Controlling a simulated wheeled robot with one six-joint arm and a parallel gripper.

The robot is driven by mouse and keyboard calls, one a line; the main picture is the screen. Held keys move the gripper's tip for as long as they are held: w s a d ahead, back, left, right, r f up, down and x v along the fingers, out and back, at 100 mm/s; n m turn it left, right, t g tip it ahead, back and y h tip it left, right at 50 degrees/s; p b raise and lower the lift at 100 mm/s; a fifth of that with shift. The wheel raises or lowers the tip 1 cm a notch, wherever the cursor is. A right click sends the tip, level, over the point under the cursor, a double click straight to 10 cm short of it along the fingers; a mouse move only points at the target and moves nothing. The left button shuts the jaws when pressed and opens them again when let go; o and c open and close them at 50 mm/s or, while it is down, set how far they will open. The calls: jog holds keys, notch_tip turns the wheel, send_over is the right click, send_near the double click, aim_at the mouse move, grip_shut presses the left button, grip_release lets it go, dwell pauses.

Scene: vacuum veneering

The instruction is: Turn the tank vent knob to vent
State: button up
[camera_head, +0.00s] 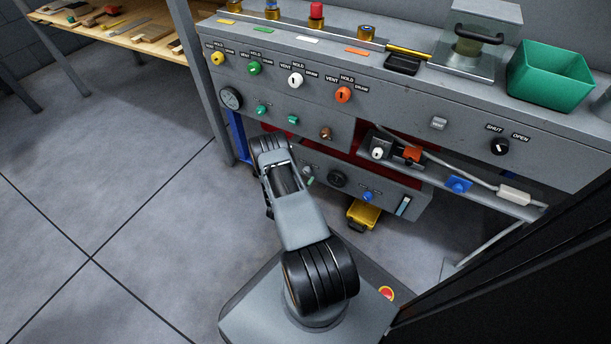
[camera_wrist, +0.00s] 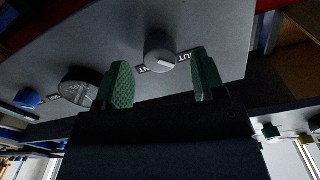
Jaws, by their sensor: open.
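The tank vent knob (camera_wrist: 159,48) is a round grey knob on the lower grey panel, with a white pointer mark. In the wrist view the mark lies toward the right-hand label, which reads partly "UT"; the left-hand label is partly covered. My gripper (camera_wrist: 161,72) is open, with a green ridged finger on either side of the knob and visible gaps to it. The knob looks apart from both fingers.
A dark round gauge (camera_head: 338,178) and a blue knob (camera_head: 368,196) sit right of the vent knob on the same panel. Above are coloured vent/hold/draw knobs (camera_head: 297,80). A yellow bin (camera_head: 362,214) is on the floor below. The floor at left is clear.

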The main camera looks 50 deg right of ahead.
jog(key=shift+b+x, duration=0.3)
jog(key=shift+x, duration=1.05)
jog(key=shift+c, duration=0.3)
jog(key=c, duration=0.9)
jog(key=shift+o, duration=0.2)
